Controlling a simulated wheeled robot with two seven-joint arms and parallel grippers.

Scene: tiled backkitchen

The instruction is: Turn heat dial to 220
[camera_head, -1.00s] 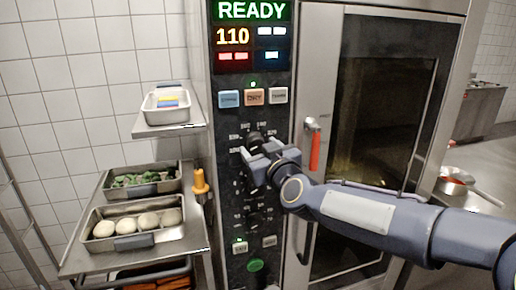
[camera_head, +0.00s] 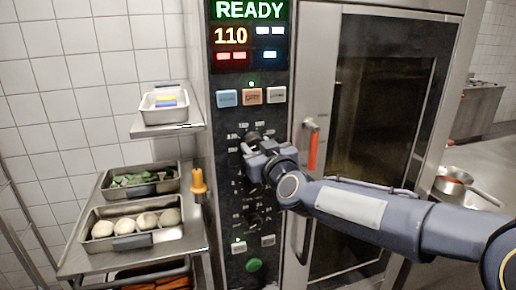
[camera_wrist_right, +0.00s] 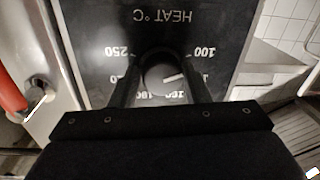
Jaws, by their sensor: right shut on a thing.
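The heat dial (camera_wrist_right: 160,76) is a dark round knob with a white pointer line on the oven's control panel. In the right wrist view it appears upside down under the label HEAT °C, with numbers such as 250 and 100 around it. The pointer line points to the right, near the 100 side. My right gripper (camera_head: 250,151) is shut on the dial, one finger on each side, and hides part of it in the head view. The lit display (camera_head: 231,36) reads 110, with READY above it. My left gripper is not in view.
The oven door (camera_head: 385,110) with a red handle (camera_head: 313,152) stands right of the panel. More knobs and buttons, including a green one (camera_head: 254,265), lie below. Shelves with food trays (camera_head: 135,228) and an orange bottle-like object (camera_head: 198,182) stand at left.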

